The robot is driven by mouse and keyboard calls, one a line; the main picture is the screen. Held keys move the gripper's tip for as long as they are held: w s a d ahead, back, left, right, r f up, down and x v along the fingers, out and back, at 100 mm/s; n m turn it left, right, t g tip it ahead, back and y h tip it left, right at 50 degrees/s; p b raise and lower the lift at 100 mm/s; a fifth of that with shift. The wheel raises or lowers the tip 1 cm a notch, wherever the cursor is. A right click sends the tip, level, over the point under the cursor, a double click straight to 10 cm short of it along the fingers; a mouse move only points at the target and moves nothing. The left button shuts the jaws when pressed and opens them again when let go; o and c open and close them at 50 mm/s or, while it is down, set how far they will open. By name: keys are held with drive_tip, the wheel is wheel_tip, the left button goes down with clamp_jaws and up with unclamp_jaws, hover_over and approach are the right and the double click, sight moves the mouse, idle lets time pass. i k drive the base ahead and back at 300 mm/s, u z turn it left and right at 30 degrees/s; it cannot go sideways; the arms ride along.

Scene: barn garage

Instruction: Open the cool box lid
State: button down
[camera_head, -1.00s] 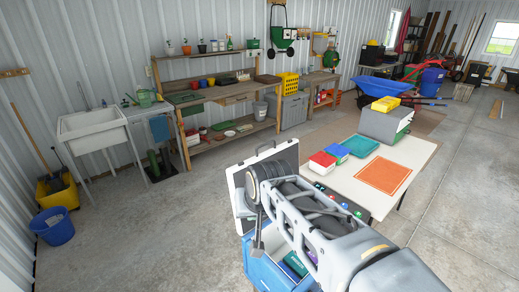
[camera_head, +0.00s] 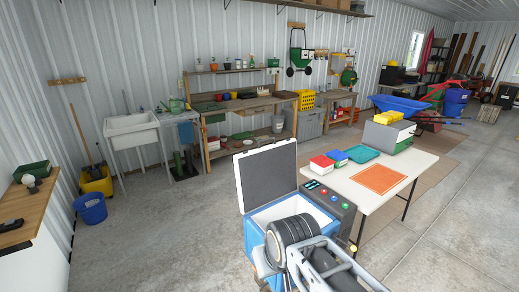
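The cool box (camera_head: 256,239) is blue with a white rim and white inside walls. It stands on the floor at the left end of the white table. Its lid (camera_head: 268,178) stands raised, about upright, at the far side of the box, with its grey inner panel and white border facing me. The box mouth is open, but its contents are mostly hidden by my arm. The end of my arm, with my gripper (camera_head: 262,266), is in front of the near side of the box, well apart from the lid. I cannot make out the fingertips.
The white table (camera_head: 425,163) holds an orange mat (camera_head: 379,180), red and blue boxes and a teal tray (camera_head: 363,155). A dark panel with coloured buttons (camera_head: 330,197) stands right beside the cool box. A wooden counter (camera_head: 30,210) is at left. The concrete floor between is clear.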

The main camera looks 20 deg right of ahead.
sight(265, 174)
drive_tip(key=u, duration=0.85)
drive_tip(key=i, duration=2.55)
drive_tip(key=z, duration=1.6)
drive_tip(key=i, duration=1)
